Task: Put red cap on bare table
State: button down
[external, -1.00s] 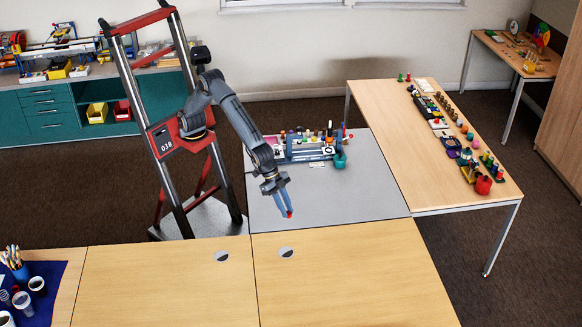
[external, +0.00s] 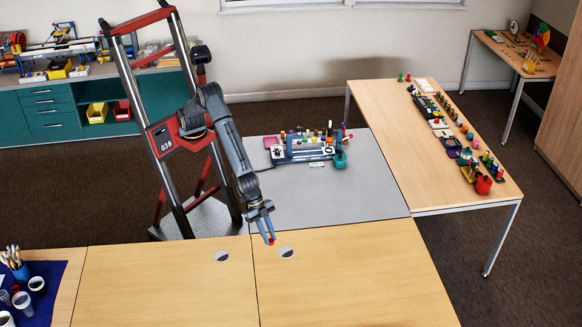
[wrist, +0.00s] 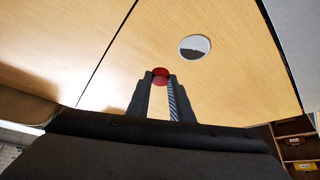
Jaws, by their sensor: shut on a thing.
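The red cap (external: 270,242) is small and round. My gripper (external: 268,238) is shut on it, with the cap at the fingertips. In the wrist view the red cap (wrist: 160,75) sits between the tips of my gripper (wrist: 160,82), with wood behind it. The bare wooden table (external: 350,285) lies at the front of the external view. The cap appears over its back edge, near the seam between two table tops; its exact height above the wood I cannot tell.
Two round grommets (external: 286,253) are set in the wooden tops. A grey table (external: 370,195) behind holds a rack of small parts (external: 305,150). A blue mat (external: 45,290) with cups lies at far left. The wood between is clear.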

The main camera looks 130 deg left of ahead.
notch_tip(320, 180, down, 10)
jog(key=shift+r+p, duration=0.2)
jog(key=shift+p, duration=0.45)
jog(key=shift+f, duration=0.15)
jog(key=c, duration=1.7)
grip_release()
jog(key=shift+o, duration=0.2)
